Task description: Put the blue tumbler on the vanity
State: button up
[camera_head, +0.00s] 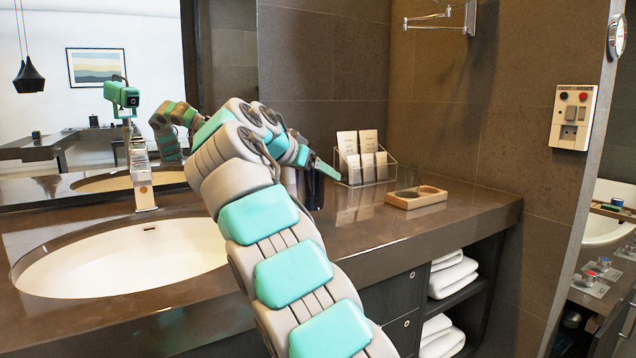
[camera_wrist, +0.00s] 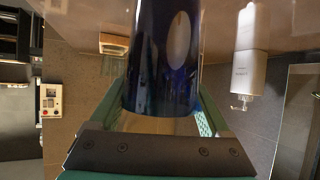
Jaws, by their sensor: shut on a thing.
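The dark blue tumbler (camera_wrist: 165,60) fills the upper middle of the wrist view, between the two green fingers of my gripper (camera_wrist: 166,112). The gripper is shut on it. In the head view my gripper (camera_head: 322,172) is partly hidden behind my arm, over the brown vanity (camera_head: 350,238) to the right of the sink. The tumbler is mostly hidden there, perhaps the dark shape by the fingers. I cannot tell whether its base touches the countertop.
A wooden tray (camera_head: 416,198) and a wire rack with cards (camera_head: 366,168) stand at the back right. A white pump bottle (camera_wrist: 250,55) is beside the tumbler in the wrist view. The sink (camera_head: 130,262) is at left. Front right countertop is clear.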

aim_at(301, 176)
jog(key=shift+f+b, duration=0.8)
jog(key=shift+f, duration=0.9)
jog(key=shift+f, duration=0.15)
jog(key=o, duration=1.4)
jog(key=shift+c, duration=0.2)
jog(key=shift+s+a+r, duration=0.1)
jog(key=shift+s+r, duration=0.05)
jog(key=shift+r, duration=0.15)
jog(key=p+v, duration=0.1)
jog(key=v, duration=0.9)
jog(key=shift+s+a+r, duration=0.1)
jog(key=shift+a+r, duration=0.05)
jog(key=shift+s+a+r+p, duration=0.15)
jog(key=shift+s+a+p, duration=0.2)
jog(key=shift+s, duration=0.2)
